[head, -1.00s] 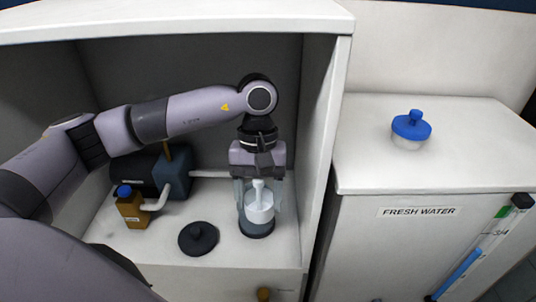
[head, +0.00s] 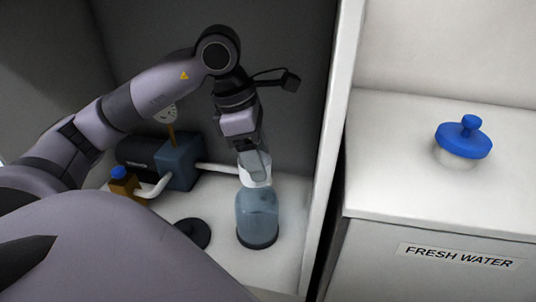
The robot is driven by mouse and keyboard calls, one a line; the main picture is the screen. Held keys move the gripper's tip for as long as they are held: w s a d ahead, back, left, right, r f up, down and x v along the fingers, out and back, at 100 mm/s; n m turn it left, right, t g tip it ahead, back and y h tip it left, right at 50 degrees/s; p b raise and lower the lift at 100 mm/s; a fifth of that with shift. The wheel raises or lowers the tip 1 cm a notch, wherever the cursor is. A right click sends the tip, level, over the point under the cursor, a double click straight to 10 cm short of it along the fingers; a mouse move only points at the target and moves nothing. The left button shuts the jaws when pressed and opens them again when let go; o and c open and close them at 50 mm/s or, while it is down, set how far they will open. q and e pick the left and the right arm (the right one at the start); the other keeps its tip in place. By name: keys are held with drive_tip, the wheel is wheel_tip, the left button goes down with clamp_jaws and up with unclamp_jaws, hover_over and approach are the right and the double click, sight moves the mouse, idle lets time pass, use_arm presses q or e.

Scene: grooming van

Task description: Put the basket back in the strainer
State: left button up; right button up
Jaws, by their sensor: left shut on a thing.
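The strainer bowl (head: 257,217) is a clear blue-grey cup with a dark base, upright on the cabinet floor. My left gripper (head: 255,164) points down above it, inside the cabinet. It is shut on the white basket (head: 256,181), which shows between and below the fingers at the bowl's top. Whether the basket's lower end is inside the bowl or just above or behind its rim, I cannot tell. A round black lid (head: 193,232) lies on the floor left of the bowl, partly hidden by my arm. My right gripper is not in view.
A pump with a blue-grey block (head: 180,164) and a white pipe (head: 215,168) stands behind the bowl. A brown bottle with blue cap (head: 121,182) is at left. The cabinet's right wall (head: 331,150) is close. A blue-capped fresh water tank (head: 440,200) stands outside.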

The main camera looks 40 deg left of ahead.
use_arm(q)
drive_tip(key=shift+a+f, duration=0.1)
drive_tip(key=shift+f, duration=0.15)
drive_tip(key=shift+f+b, duration=0.75)
drive_tip(key=shift+b, duration=0.1)
drive_tip(key=shift+f+b, duration=1.15)
drive_tip(key=shift+f, duration=0.25)
drive_tip(key=shift+f+b, duration=0.25)
drive_tip(key=shift+b, duration=0.05)
drive_tip(key=shift+f, duration=0.15)
drive_tip(key=shift+f+b, duration=0.6)
drive_tip(key=shift+b, duration=0.05)
